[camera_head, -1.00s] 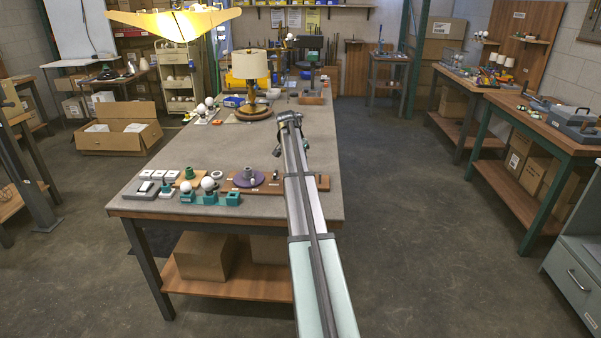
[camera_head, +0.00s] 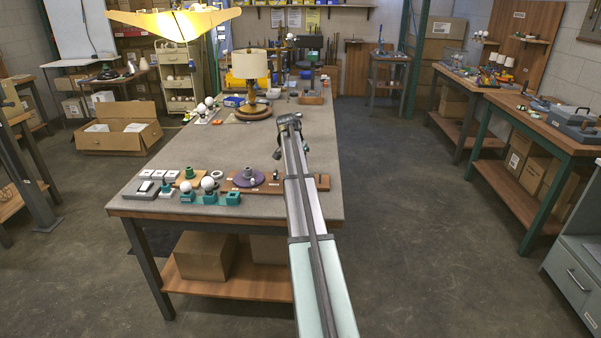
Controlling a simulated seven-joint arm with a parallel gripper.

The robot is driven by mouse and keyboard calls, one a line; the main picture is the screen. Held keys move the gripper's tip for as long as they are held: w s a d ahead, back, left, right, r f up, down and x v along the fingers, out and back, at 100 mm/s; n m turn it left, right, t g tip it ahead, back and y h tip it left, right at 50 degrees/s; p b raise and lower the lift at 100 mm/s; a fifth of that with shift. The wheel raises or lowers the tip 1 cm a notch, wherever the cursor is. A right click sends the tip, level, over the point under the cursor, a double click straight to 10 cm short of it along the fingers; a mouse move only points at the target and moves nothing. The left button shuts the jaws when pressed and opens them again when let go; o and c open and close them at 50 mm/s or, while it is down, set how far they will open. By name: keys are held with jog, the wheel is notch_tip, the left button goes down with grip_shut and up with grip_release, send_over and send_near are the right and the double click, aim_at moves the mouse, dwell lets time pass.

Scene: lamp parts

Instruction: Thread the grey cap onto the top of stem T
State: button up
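My arm reaches forward over the right side of the main workbench (camera_head: 310,133). My gripper (camera_head: 278,153) is at its far end, small and partly hidden by my own wrist; its fingers cannot be made out. A wooden board (camera_head: 310,184) lies near the bench's front edge, partly behind my arm. On it is a purple disc (camera_head: 240,182) with a small grey piece (camera_head: 248,173) standing in its middle. I cannot tell whether that piece is the grey cap or part of a stem. No label T can be read.
Left of the board stand teal blocks (camera_head: 232,197), white balls (camera_head: 208,183) and white square pieces (camera_head: 172,174). A table lamp (camera_head: 251,72) on a wooden base stands farther back. The bench middle between lamp and board is largely clear.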

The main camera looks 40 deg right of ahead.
jog(key=shift+f, duration=0.5)
dwell(1.2)
jog(key=o, duration=0.5)
grip_shut()
jog(key=shift+a+f, duration=0.1)
jog(key=shift+f, duration=0.1)
jog(key=m+g, duration=0.1)
jog(key=m, duration=0.3)
jog(key=shift+w+f+m+g, duration=0.1)
jog(key=shift+w+m+g, duration=0.1)
jog(key=shift+m+g, duration=0.7)
jog(key=shift+m, duration=0.6)
